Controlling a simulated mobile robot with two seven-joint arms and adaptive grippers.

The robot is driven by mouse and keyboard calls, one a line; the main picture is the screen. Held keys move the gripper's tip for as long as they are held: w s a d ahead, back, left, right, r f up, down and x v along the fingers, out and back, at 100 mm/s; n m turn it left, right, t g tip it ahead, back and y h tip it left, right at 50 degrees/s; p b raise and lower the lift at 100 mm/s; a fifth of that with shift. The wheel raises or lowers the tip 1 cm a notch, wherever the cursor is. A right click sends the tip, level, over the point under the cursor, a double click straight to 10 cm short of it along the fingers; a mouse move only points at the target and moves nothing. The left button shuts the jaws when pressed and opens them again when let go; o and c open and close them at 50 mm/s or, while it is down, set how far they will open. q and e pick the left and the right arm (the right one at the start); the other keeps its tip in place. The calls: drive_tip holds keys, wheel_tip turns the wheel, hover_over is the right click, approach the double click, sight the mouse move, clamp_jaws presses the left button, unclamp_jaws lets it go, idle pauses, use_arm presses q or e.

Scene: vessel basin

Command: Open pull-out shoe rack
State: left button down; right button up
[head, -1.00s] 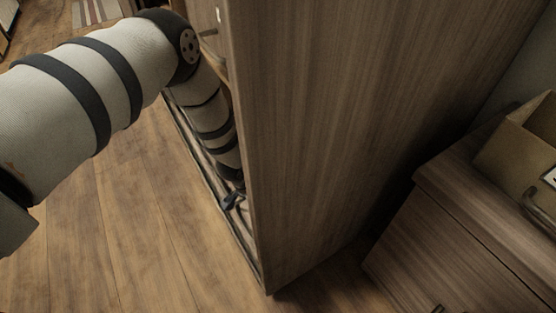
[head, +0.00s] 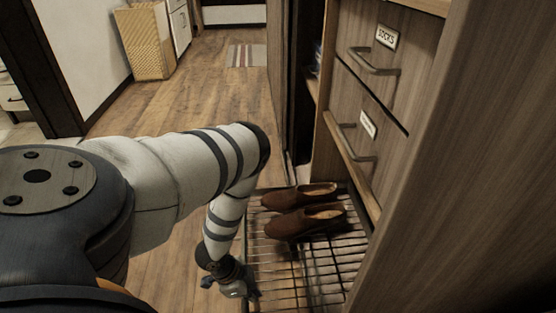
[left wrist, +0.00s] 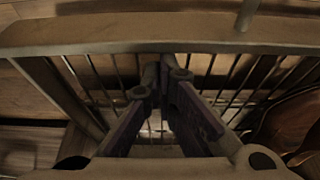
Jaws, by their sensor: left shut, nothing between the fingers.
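The pull-out shoe rack (head: 262,262) is a low metal wire shelf at the bottom of the wooden wardrobe. It stands out past the drawer fronts onto the floor side. A pair of brown shoes (head: 305,222) sits on it. My left gripper (head: 240,287) is low at the rack's left outer edge, pointing down. In the left wrist view its fingers (left wrist: 163,78) are shut and empty, close to the rack's rim (left wrist: 110,38) and thin bars. Whether they touch the rack I cannot tell. My right gripper is not in view.
Two labelled drawers, the upper one marked socks (head: 385,70), are above the rack. A wooden panel (head: 450,200) stands close on the right. Open wooden floor (head: 190,90) lies to the left and behind, with a wicker basket (head: 146,42) farther back.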

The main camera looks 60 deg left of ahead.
use_arm(q)
drive_tip(key=s+a, duration=0.2)
drive_tip(key=s, duration=0.4)
drive_tip(key=shift+s+a, duration=0.2)
drive_tip(key=shift+a, duration=0.15)
